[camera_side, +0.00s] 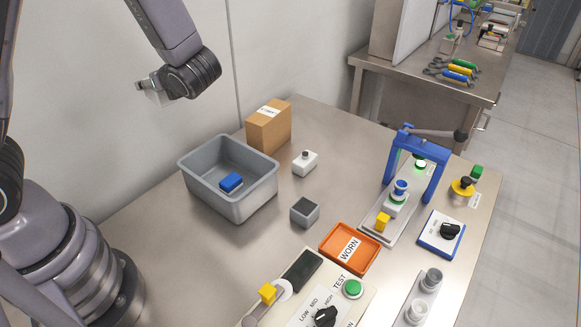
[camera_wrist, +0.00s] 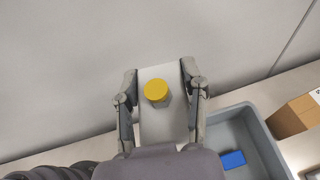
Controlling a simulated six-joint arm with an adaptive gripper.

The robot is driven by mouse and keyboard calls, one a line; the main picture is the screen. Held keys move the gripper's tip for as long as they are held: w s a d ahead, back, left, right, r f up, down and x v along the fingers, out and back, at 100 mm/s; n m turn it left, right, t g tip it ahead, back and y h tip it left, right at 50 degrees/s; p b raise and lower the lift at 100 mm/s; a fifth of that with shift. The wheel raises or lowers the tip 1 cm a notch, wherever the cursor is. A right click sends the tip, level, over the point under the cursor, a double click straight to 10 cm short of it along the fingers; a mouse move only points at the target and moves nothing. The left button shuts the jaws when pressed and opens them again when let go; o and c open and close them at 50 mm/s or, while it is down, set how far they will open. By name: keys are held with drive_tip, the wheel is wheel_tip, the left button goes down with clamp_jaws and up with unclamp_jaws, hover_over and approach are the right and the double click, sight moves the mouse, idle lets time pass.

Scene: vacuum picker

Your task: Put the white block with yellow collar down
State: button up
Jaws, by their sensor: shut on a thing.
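In the wrist view, the white block with the yellow collar (camera_wrist: 153,128) sits between the two fingers of my gripper (camera_wrist: 160,72). It shows as a pale block with a round yellow part on it. My gripper is shut on its sides. In the side view, my gripper (camera_side: 150,88) is raised at the upper left, in front of the wall and well above the table (camera_side: 150,235). The block is small there, and its yellow part cannot be made out.
A grey bin (camera_side: 215,203) holds a blue block (camera_side: 231,182). Near it stand a cardboard box (camera_side: 270,128), a white block with a dark knob (camera_side: 305,164) and a dark-topped grey block (camera_side: 305,212). An orange WORN tray (camera_side: 340,262) and a blue-framed press (camera_side: 434,176) are farther right.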

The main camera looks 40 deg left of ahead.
drive_tip(key=s+d+f+n+g+h, duration=0.1)
drive_tip(key=s+f+n+g+h, duration=0.1)
drive_tip(key=s+n+g, duration=0.35)
drive_tip(key=s+d+f+n+g+h, duration=0.1)
drive_tip(key=s+d+n+g+h, duration=0.1)
drive_tip(key=s+n+g, duration=0.35)
drive_tip(key=s+d+n+g+h, duration=0.4)
drive_tip(key=s+d+n+h, duration=0.2)
drive_tip(key=d+n+h, duration=0.45)
wheel_tip(320, 180, up, 7)
drive_tip(key=n+t+h, duration=1.3)
drive_tip(key=n, duration=0.3)
hover_over(251, 272)
drive_tip(key=shift+y, duration=0.35)
wheel_tip(251, 272, down, 32)
drive_tip(key=shift+f, duration=0.1)
drive_tip(key=o, duration=1.2)
